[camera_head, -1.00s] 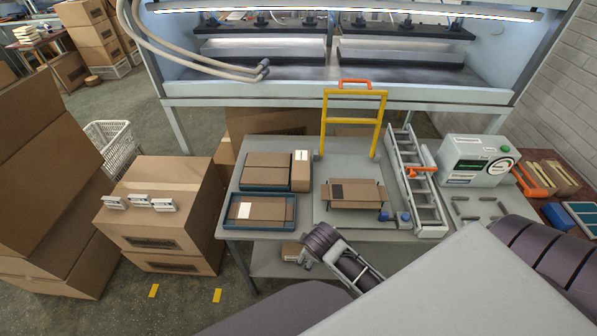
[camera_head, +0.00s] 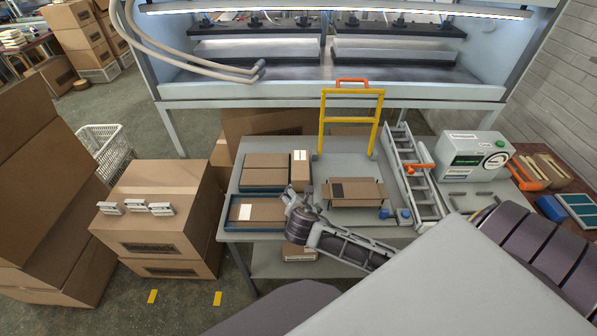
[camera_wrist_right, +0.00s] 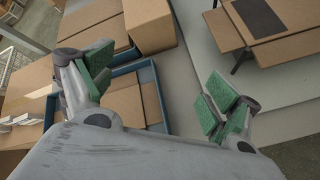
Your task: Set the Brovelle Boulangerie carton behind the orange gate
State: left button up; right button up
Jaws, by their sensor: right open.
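The orange-yellow gate (camera_head: 350,122) stands upright at the back of the grey table. I cannot read which is the Brovelle Boulangerie carton. My right gripper (camera_head: 292,198) is open and empty near the front tray's right end; in the right wrist view its green pads (camera_wrist_right: 156,88) are apart above the trays. My left gripper is out of view.
A grey ladder-like rack (camera_head: 417,178) and a grey-green machine (camera_head: 470,156) are right of the gate. Large boxes (camera_head: 160,215) stand left of the table. A hooded bench (camera_head: 330,92) is behind it. Table surface behind the gate is narrow.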

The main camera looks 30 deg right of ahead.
jog(key=shift+w+d+r+n+t+h, duration=0.25)
jog(key=shift+w+d+r+n+t, duration=0.35)
jog(key=shift+n, duration=0.65)
jog(key=shift+w+d+r+n+t+h, duration=0.3)
jog(key=shift+w+d+r+n, duration=0.25)
jog(key=shift+w+n, duration=0.55)
jog(key=shift+w+d+r+n+t+h, duration=0.25)
jog(key=shift+w+d+r+n+t, duration=0.25)
jog(key=shift+n, duration=0.85)
jog(key=shift+w+d+r, duration=0.1)
jog(key=shift+w, duration=0.1)
send_near(300, 166)
jog(key=shift+d+x, duration=0.25)
jog(key=shift+x, duration=2.1)
jog(key=shift+r, duration=0.1)
jog(key=shift+x, duration=2.55)
jog(key=shift+a, duration=0.15)
jog(key=c, duration=1.3)
